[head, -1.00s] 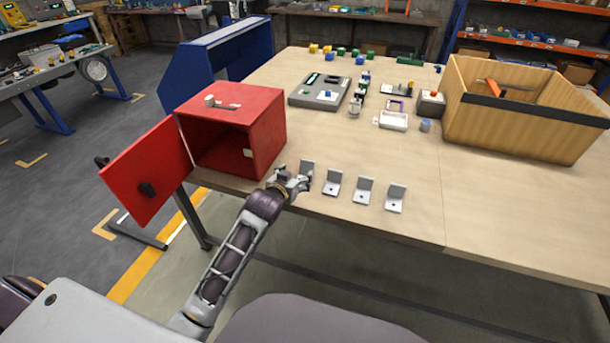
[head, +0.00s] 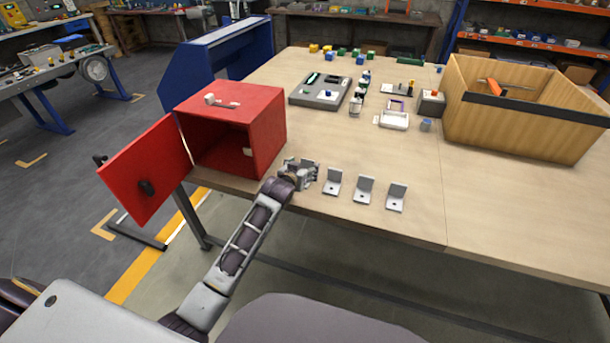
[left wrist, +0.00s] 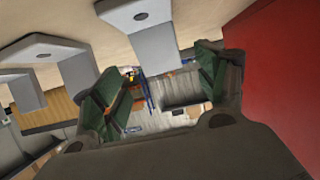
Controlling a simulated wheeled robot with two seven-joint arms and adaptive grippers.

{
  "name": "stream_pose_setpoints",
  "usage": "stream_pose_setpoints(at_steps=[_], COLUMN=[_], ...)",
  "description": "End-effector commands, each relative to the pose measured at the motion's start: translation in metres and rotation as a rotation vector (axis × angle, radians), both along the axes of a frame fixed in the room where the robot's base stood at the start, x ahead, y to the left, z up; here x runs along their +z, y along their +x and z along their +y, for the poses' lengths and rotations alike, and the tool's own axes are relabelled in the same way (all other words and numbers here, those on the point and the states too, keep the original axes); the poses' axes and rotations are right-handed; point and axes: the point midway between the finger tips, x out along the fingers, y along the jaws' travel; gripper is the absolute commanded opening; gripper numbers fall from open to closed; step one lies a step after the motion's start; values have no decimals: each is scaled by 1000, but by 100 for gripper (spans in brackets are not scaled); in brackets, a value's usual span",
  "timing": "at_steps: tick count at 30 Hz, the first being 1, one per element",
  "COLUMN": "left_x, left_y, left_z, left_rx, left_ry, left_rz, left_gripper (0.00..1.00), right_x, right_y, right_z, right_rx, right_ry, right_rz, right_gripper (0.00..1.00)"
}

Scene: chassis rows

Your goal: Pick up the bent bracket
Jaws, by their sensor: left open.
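Three grey L-shaped brackets stand in a row near the table's front edge: one (head: 333,181), a second (head: 364,189) and a third (head: 396,197). At the row's left end, my left gripper (head: 307,171) covers the spot of another bracket, hidden or nearly so in the head view. In the left wrist view a near bracket (left wrist: 150,45) shows just beyond the open fingers (left wrist: 157,65), toward the gap between them, with no clear contact. Two more brackets show to its left. I cannot tell which bracket the task means. My right gripper is not in view.
A red cabinet (head: 262,130) with its door (head: 148,172) open stands close to the left of my gripper. A wooden bin (head: 530,125) is at the right. A grey tray (head: 304,97) and small parts lie farther back. The table right of the brackets is clear.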

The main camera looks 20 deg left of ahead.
Motion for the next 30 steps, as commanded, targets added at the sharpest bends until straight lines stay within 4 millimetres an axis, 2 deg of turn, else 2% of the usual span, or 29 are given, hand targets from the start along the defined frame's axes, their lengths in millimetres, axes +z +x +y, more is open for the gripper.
stream_pose_setpoints(at_steps=[17,23,30], left_x=[-2,-7,-16], left_y=[6,17,35], left_z=[0,0,0], left_rx=[0,0,0], left_ry=[0,0,0], left_rz=[0,0,0], left_gripper=[73,73,73], right_x=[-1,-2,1], right_y=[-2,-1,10], right_z=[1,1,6], right_rx=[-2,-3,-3], right_ry=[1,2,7], right_rz=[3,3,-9], right_gripper=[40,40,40])
